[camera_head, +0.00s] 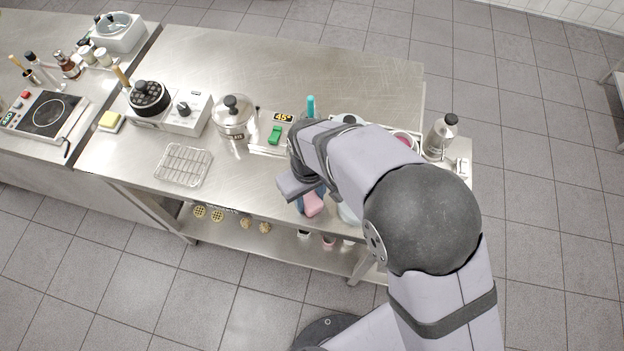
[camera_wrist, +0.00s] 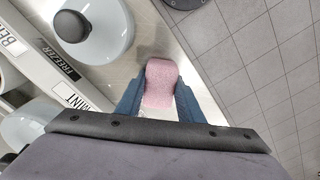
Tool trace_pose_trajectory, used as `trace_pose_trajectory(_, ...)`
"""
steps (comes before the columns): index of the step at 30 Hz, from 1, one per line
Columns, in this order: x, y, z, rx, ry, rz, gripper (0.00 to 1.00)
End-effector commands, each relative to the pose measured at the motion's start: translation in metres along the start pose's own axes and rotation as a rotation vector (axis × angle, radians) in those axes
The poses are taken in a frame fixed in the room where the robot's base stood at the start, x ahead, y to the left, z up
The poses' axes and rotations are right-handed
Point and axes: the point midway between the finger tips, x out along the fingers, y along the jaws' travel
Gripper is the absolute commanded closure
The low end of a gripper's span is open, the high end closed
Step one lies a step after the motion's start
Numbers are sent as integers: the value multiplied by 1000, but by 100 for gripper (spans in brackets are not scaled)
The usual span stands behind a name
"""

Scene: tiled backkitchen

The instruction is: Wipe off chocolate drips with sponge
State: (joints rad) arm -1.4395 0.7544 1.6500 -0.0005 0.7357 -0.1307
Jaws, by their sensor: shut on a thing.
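My gripper (camera_wrist: 158,100) is shut on a pink, foam-textured block (camera_wrist: 160,80), which looks like a sponge. Its two blue fingers press the block's sides in the wrist view. In the head view my gripper (camera_head: 302,204) and the pink block (camera_head: 314,205) show at the front edge of the steel table (camera_head: 240,195), partly hidden by my arm. I cannot tell whether the block touches the surface. A yellow sponge-like block (camera_head: 110,121) lies at the table's left. I cannot make out chocolate drips; a dark patch beyond the pink block may be shadow.
A round pale container with a dark knob (camera_wrist: 72,26) stands close left of my gripper, beside a labelled rack (camera_wrist: 55,62). A wire rack (camera_head: 183,165), steel pot (camera_head: 235,115) and melting unit (camera_head: 180,112) stand farther left. The table's back middle is clear.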

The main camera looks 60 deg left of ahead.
Motion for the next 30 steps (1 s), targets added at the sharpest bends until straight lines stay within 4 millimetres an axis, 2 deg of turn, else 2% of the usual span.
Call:
trace_pose_trajectory(12, 0, -28, 30, -2, -6, -1, 87)
trace_pose_trajectory(14, -6, -27, 28, 0, -5, -1, 87)
trace_pose_trajectory(16, -25, -27, 27, 0, 1, 0, 87)
trace_pose_trajectory(30, -66, -26, 27, 0, -2, 0, 87)
